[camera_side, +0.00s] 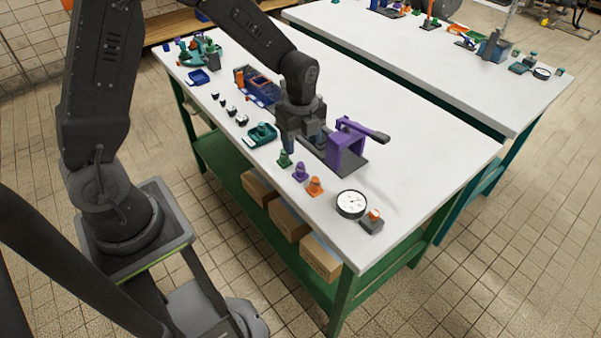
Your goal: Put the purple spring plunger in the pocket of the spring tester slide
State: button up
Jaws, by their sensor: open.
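The purple spring plunger (300,172) stands upright near the front edge of the white table, between a green plunger (284,159) and an orange plunger (315,186). The spring tester (346,150) has a purple frame, a lever pointing right and a dark base. My gripper (300,142) points down just left of the tester and behind the green and purple plungers. It is open, with no plunger seen in it. My gripper covers the left part of the tester's base, so I cannot make out the slide's pocket.
A round dial gauge (351,203) and a grey block with an orange button (372,222) stand at the front right. The table right of the tester is clear.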

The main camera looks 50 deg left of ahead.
aim_at(301, 164)
jog(key=f, duration=0.8)
jog(key=shift+w+a+f, duration=0.1)
jog(key=shift+a+f, duration=0.15)
jog(key=shift+f, duration=0.05)
jog(key=shift+c, duration=0.2)
grip_shut()
jog(key=shift+r, duration=0.1)
